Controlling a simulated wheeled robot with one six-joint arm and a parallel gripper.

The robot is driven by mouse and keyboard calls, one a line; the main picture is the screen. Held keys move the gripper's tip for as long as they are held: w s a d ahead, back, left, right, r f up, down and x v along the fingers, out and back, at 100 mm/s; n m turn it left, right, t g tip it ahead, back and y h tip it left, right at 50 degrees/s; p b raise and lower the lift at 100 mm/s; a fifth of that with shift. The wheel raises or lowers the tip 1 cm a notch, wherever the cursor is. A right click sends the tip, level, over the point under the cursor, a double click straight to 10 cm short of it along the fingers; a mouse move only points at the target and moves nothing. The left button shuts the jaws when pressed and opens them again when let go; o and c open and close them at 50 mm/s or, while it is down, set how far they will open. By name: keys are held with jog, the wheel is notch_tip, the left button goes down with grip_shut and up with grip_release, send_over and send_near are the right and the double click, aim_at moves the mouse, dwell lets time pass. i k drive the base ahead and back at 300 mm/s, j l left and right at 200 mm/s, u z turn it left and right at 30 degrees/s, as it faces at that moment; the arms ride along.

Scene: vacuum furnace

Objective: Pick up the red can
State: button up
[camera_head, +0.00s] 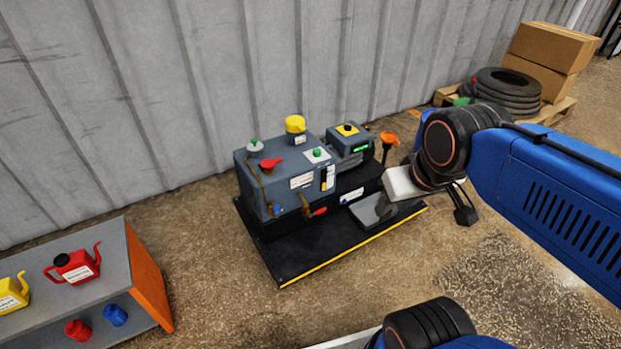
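The red can (73,266) stands upright on a grey-topped table (112,257) at the lower left. It has a spout, a handle, a dark cap and a white label. My gripper (464,208) is at the end of my blue arm at the right, far from the can and beyond the machine's right end. Its fingers look small and dark, partly hidden by the wrist, so I cannot tell if they are open or shut.
A yellow can (10,295) stands left of the red can. A grey machine (285,180) on a black base stands mid-floor. Floor between table and machine is clear.

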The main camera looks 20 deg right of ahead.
aim_at(76, 268)
jog(key=j+u, duration=1)
jog(key=u, duration=0.15)
jog(key=i+j+u, duration=0.15)
jog(key=u, duration=0.2)
jog(key=j, duration=0.1)
